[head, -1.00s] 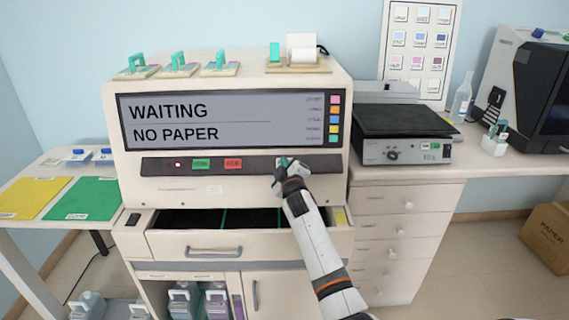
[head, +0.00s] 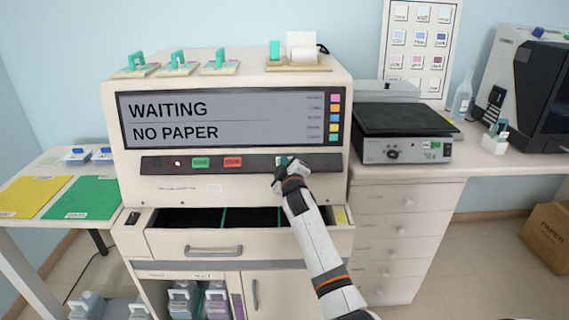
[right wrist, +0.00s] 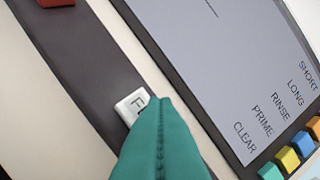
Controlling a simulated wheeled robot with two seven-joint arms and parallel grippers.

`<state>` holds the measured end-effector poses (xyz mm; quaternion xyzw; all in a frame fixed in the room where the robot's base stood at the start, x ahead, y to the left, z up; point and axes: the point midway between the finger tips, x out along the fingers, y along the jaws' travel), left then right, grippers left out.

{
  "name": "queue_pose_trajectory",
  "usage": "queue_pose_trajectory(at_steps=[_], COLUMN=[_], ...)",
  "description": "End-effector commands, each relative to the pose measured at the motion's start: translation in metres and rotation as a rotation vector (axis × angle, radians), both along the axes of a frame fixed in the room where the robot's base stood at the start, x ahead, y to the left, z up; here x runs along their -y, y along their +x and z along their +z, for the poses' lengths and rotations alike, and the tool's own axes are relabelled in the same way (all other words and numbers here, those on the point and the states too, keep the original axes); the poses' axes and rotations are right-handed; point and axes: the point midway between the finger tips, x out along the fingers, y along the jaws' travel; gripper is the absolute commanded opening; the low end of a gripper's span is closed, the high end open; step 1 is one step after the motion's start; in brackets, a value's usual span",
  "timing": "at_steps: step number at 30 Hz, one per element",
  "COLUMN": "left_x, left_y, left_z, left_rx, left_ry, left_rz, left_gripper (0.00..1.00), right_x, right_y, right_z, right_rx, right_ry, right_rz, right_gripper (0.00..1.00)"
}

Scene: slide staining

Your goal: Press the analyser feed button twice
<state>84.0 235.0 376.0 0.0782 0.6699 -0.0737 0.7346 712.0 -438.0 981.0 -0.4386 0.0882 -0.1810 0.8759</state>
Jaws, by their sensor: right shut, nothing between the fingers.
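The analyser (head: 230,88) is a large cream cabinet whose screen reads WAITING, NO PAPER. On its dark button strip are a green button (head: 201,163), a red button (head: 233,162) and, further right, a white feed button (right wrist: 131,106) whose label shows only an F. My right gripper (head: 284,166) is shut and empty at that white button. In the right wrist view its teal fingertips (right wrist: 156,110) cover part of the button; I cannot tell if they touch it. My left gripper is not in view.
An open drawer (head: 195,250) juts out below the strip, under my right arm. A paper roll holder (head: 298,66) stands on top of the analyser. A balance-like device (head: 405,148) sits on the bench to the right. Coloured buttons (right wrist: 290,158) line the screen's edge.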

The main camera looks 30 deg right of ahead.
Motion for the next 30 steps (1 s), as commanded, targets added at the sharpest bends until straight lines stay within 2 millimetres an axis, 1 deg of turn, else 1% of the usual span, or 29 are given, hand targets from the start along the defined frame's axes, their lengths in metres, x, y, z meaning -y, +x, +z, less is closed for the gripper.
queue_pose_trajectory(at_steps=[1, 11, 30], left_x=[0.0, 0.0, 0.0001], left_y=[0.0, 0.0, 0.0], left_z=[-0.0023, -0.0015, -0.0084], left_rx=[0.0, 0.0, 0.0], left_ry=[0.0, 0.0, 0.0], left_rz=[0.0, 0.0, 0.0], left_gripper=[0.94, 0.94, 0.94], right_x=[0.0006, 0.0007, 0.0033], right_y=[0.0009, 0.001, 0.0051], right_z=[-0.0019, -0.0013, -0.0068], right_rx=[0.0, 0.0, 0.0], right_ry=[0.0, 0.0, -0.001], right_rz=[0.0, 0.0, 0.0], right_gripper=[0.0, 0.0, 0.0])
